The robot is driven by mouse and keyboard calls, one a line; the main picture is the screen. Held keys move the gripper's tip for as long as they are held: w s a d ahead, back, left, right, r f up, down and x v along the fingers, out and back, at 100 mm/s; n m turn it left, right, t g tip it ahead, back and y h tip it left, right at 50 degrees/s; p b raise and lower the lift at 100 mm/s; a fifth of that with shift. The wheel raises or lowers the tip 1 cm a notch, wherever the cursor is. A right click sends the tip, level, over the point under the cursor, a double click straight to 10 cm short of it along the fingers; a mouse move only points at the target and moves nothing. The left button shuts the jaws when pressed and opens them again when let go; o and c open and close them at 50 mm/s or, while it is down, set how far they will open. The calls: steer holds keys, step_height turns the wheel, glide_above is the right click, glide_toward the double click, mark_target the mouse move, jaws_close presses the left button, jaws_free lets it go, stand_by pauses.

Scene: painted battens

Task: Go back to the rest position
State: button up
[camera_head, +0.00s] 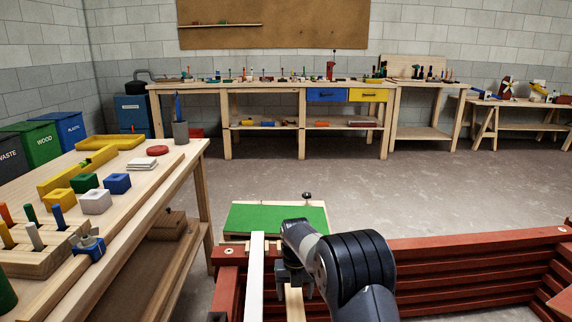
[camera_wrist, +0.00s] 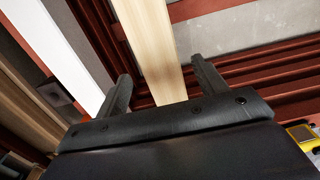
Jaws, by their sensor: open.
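My gripper (camera_wrist: 163,90) is open in the wrist view, its two dark fingers apart. A bare wooden batten (camera_wrist: 150,42) runs away between and beyond the fingers; I cannot tell any contact. In the head view my gripper (camera_head: 292,282) points down over this bare batten (camera_head: 295,304), and my dark arm hides part of it. A white batten (camera_head: 255,280) lies just left of the gripper, and it also shows in the wrist view (camera_wrist: 58,50).
Red-brown beams (camera_head: 455,265) stand stacked to the right and under the battens. A green-topped board (camera_head: 275,218) lies just beyond. A wooden workbench (camera_head: 130,190) with coloured blocks and a peg rack stands at left. Open grey floor (camera_head: 400,190) stretches towards the back benches.

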step_height(320, 180, up, 8)
steer(key=f+p, duration=0.1)
steer(key=p, duration=0.1)
step_height(320, 180, down, 12)
steer(key=b, duration=0.4)
steer(key=shift+f+b, duration=0.15)
steer(key=shift+b, duration=0.15)
step_height(320, 180, up, 12)
steer(key=p, duration=0.5)
step_height(320, 180, up, 8)
steer(key=m+p, duration=0.7)
steer(key=m, duration=0.5)
glide_above(295, 300)
steer(key=s+d, duration=0.3)
steer(key=d, duration=0.1)
step_height(295, 300, up, 7)
steer(key=s+d+m+p, duration=0.2)
steer(key=m+p, duration=0.4)
steer(key=m, duration=0.4)
steer(key=shift+s+d+m, duration=0.15)
steer(key=shift+d+m, duration=0.05)
steer(key=shift+m, duration=0.2)
